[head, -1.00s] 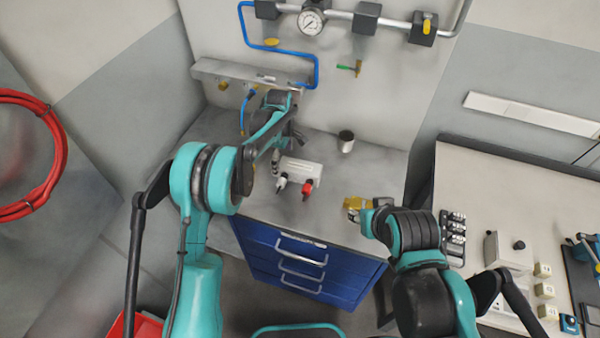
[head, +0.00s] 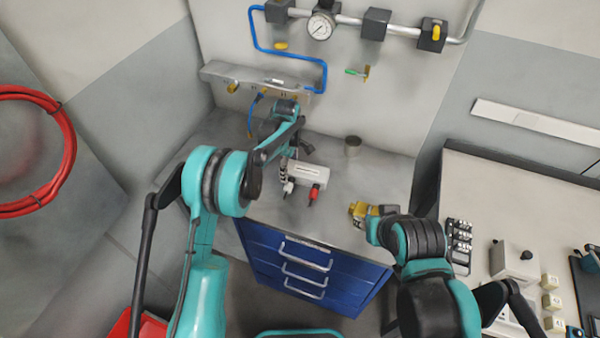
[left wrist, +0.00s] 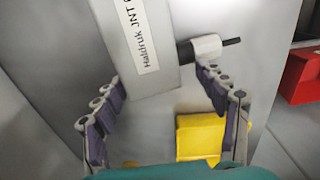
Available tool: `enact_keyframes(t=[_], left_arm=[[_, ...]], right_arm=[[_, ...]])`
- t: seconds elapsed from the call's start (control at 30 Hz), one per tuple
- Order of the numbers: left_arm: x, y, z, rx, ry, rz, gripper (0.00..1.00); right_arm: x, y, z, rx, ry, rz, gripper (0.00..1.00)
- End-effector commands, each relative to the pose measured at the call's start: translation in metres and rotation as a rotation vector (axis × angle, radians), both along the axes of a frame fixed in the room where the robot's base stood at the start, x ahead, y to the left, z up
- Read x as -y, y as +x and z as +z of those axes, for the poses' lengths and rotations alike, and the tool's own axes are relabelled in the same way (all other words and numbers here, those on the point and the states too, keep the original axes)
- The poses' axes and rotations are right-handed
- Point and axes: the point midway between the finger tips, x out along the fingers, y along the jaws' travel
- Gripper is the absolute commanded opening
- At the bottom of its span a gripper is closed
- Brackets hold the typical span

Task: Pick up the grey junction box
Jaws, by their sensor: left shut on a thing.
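The grey junction box (head: 307,178) is at the counter in the head view, pale, with a white and a red connector on its front. In the left wrist view the box (left wrist: 140,45) carries a white label reading "Haldruk JNT". My left gripper (head: 296,156) reaches its back left side from above. Its fingers (left wrist: 163,85) stand on both sides of the box and are shut on it. I cannot tell whether the box is clear of the counter. My right gripper (head: 366,215) is at the counter's front right, by a yellow item (head: 358,209); its fingers are not clear.
Blue drawers (head: 312,270) are under the counter. A pipe with a gauge (head: 321,25) runs along the wall. The right bench (head: 520,190) holds a box and several small parts.

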Motion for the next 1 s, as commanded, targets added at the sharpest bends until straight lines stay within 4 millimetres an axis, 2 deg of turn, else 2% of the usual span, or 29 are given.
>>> enact_keyframes(t=[0.03,0.17,0.3,0.33,0.57,0.77,1.0], left_arm=[[0.001,-0.002,-0.004,-0.004,0.000,0.001,0.12],[0.001,-0.002,0.000,-0.005,0.000,0.001,0.12],[0.001,-0.002,0.012,-0.004,0.000,0.000,0.12],[0.001,-0.002,0.016,-0.004,0.000,0.000,0.00],[0.001,-0.002,0.041,-0.003,0.000,0.000,0.00],[0.022,-0.014,0.053,-0.003,0.000,-0.002,0.00],[0.061,-0.036,0.081,-0.002,0.000,-0.004,0.00]], right_arm=[[0.000,0.000,-0.001,0.000,0.000,0.000,0.40],[0.000,0.000,0.000,0.000,0.000,0.000,0.40],[0.000,0.000,0.002,0.000,0.000,0.000,0.40],[0.000,0.000,0.002,0.000,0.000,0.000,0.40],[0.000,0.000,0.006,0.000,0.000,0.000,0.40],[0.000,0.000,0.008,0.000,0.000,0.000,0.40],[0.000,0.000,0.013,0.000,0.000,0.000,0.40]])
